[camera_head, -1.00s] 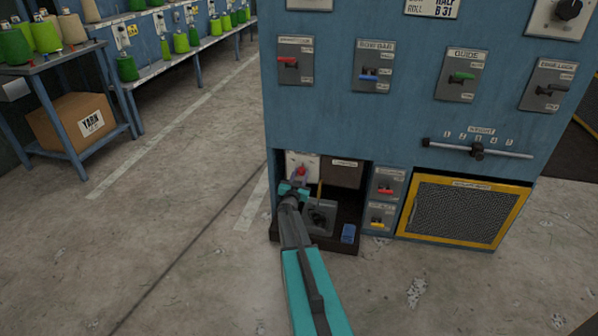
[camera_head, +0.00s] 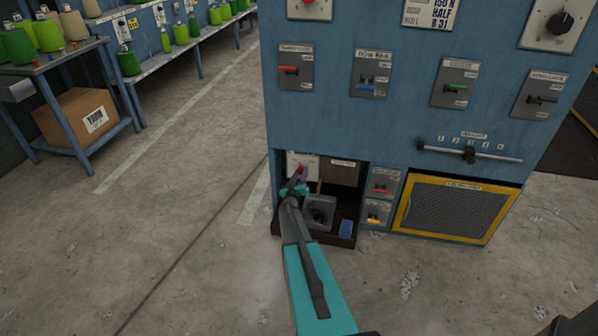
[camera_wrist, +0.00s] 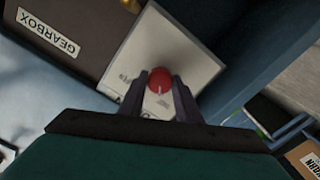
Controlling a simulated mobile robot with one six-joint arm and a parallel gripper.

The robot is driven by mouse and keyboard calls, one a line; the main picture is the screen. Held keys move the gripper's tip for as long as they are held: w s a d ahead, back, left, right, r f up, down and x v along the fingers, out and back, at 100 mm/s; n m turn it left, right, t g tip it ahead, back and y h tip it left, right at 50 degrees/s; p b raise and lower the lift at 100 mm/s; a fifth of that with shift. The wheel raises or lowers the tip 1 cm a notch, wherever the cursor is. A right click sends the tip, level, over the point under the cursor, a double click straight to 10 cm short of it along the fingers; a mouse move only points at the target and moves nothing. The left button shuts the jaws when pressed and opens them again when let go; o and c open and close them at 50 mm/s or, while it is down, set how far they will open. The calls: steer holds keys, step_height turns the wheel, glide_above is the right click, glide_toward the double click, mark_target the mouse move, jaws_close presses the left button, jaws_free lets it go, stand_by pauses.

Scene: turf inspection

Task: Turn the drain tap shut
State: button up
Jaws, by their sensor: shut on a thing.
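The drain tap shows as a round red knob (camera_wrist: 160,81) with a pale line on it, in front of a white plate (camera_wrist: 175,50) in the wrist view. My gripper (camera_wrist: 162,88) is shut on the red knob, one dark finger on each side of it. In the head view my gripper (camera_head: 298,184) reaches into the low recess at the machine's left corner. There the red knob (camera_head: 301,170) is mostly hidden by the gripper, with the white plate (camera_head: 296,160) behind it.
A dark box marked GEARBOX (camera_wrist: 55,32) is beside the plate. A grey pan (camera_head: 320,211) and a blue block (camera_head: 346,228) lie in the recess below. A yellow-framed grille (camera_head: 457,209) is to the right.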

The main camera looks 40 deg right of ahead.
steer(key=shift+s+d+n+p, duration=0.3)
steer(key=shift+n+p, duration=0.45)
steer(key=shift+n, duration=0.15)
steer(key=o, duration=1.1)
steer(key=shift+a, duration=0.1)
steer(key=shift+c, duration=0.2)
steer(key=shift+w+a, duration=0.1)
steer(key=shift+w, duration=0.05)
steer(key=shift+a, duration=0.1)
steer(key=v, duration=1.3)
steer(key=shift+a, duration=0.25)
